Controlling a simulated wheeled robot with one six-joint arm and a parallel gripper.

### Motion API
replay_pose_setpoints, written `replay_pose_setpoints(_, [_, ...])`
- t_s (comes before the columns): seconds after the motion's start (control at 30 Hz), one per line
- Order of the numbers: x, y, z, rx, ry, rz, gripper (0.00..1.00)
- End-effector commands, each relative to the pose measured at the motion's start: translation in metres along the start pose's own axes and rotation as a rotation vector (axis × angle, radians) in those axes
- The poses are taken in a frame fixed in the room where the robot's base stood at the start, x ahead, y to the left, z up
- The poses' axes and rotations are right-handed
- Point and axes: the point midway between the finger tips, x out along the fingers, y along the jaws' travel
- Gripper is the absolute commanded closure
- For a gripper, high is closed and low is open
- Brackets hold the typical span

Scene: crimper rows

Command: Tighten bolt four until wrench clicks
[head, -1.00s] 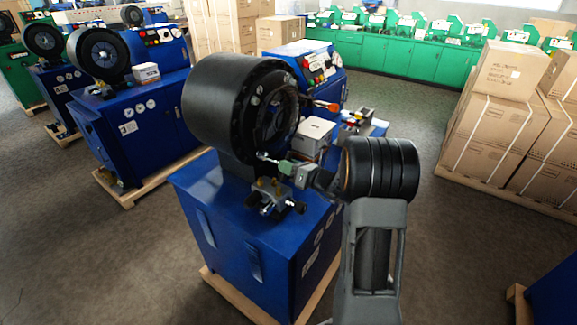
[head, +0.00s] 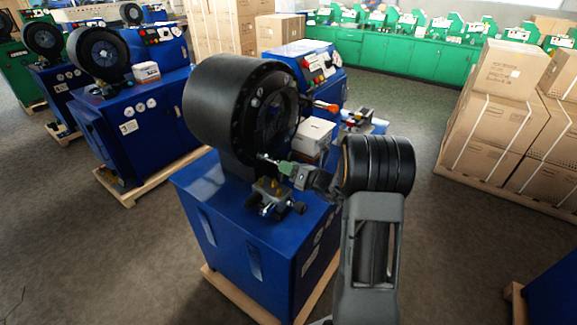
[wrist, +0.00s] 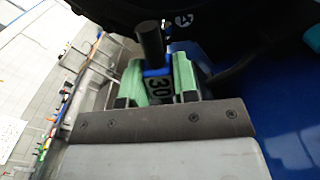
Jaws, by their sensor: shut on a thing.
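The black crimper head (head: 225,105) stands on a blue machine cabinet, with small bolts (head: 255,102) on its ring face. I cannot tell which one is bolt four. My gripper (head: 286,168), with green fingers, is low in front of the ring face. It is shut on the wrench (head: 267,159), whose bright end points left toward the lower part of the ring. Whether that end touches a bolt is unclear.
A small metal fixture (head: 270,195) with brass parts sits on the cabinet top (head: 200,178) just below my gripper. Carton stacks (head: 495,115) stand right. Floor (head: 440,240) is clear at right.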

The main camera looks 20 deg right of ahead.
Motion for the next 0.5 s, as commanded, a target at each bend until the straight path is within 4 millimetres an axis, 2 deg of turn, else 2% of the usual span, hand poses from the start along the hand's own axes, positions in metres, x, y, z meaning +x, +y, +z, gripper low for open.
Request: replay_pose_setpoints(0.5, [0.0, 0.0004, 0.0011, 0.08, -0.001, 0.0, 1.0])
